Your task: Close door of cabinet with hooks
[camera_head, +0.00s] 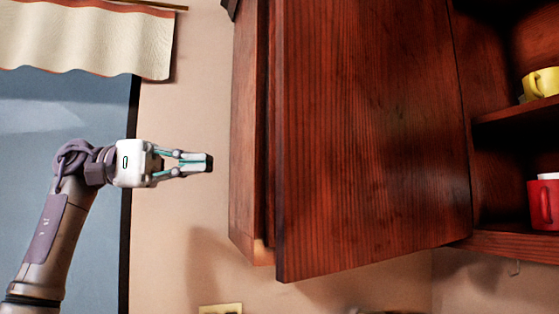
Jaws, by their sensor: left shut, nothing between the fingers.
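The dark reddish wood cabinet door (370,135) stands open in the middle of the head view, its broad face toward me. To its right the open cabinet (488,180) shows shelves with mugs. My left gripper (209,162) is shut and empty. It points right and appears a short way left of the cabinet's wooden side (250,130), with wall showing between them in the picture. My right gripper is not in view.
A yellow mug (541,84) stands on the upper shelf and a red mug (543,203) below it. A window (65,120) with a cream valance (90,38) is at the left. A light switch plate (220,309) is at the bottom edge.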

